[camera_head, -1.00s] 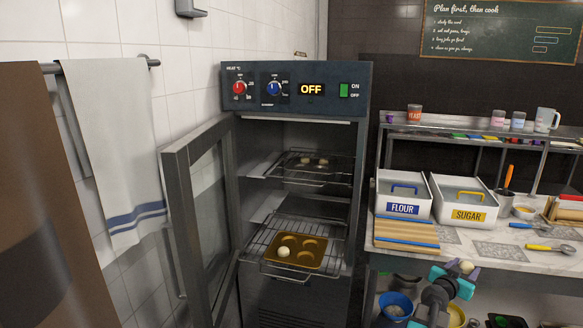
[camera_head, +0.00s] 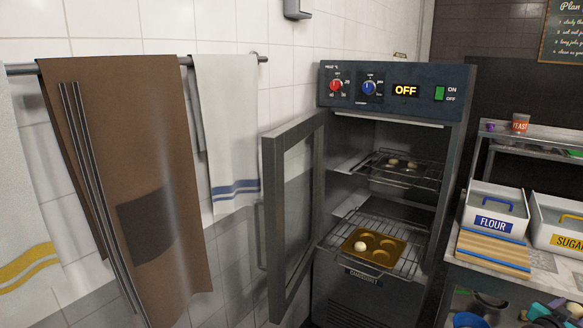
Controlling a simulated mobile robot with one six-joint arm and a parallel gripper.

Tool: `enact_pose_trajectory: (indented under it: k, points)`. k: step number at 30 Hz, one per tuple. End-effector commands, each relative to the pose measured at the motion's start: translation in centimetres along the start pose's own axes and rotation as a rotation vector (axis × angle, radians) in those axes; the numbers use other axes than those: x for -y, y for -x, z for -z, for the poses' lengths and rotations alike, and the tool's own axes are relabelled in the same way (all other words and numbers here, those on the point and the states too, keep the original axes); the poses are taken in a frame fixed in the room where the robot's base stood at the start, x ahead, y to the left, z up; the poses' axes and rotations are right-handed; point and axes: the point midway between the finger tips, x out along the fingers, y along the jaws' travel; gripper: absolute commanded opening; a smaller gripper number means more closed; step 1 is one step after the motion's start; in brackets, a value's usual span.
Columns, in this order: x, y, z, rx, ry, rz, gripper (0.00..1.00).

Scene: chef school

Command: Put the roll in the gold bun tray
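The gold bun tray (camera_head: 375,262) rests on the lower wire rack inside the open oven, right of centre. One pale roll (camera_head: 360,246) sits in its left cup; its other cups look empty. My gripper (camera_head: 570,306) shows only partly at the bottom right corner, low beside the worktop and well right of the tray. Its teal and purple parts are cut off by the frame edge. I cannot make out its fingertips or a roll between them now.
The oven door (camera_head: 293,215) stands open to the left. A darker tray (camera_head: 398,168) with rolls is on the upper rack. A brown apron (camera_head: 140,210) and a towel (camera_head: 228,130) hang on the left wall. The flour bin (camera_head: 493,212) and a striped board (camera_head: 492,252) are on the right worktop.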

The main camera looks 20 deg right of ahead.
Motion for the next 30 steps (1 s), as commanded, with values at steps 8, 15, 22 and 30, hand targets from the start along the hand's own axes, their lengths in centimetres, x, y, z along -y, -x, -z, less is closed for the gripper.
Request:
enact_pose_trajectory:
  k: [8, 15, 22, 30]
  points:
    - [4.6, 1.0, -0.4, 0.004, 0.019, 0.107, 0.24]
    - [10.9, 2.9, -0.9, 0.010, 0.047, 0.260, 0.24]
    - [19.2, 6.5, -1.8, 0.017, 0.084, 0.473, 0.24]
    - [28.0, 12.3, -3.0, 0.021, 0.129, 0.720, 0.24]
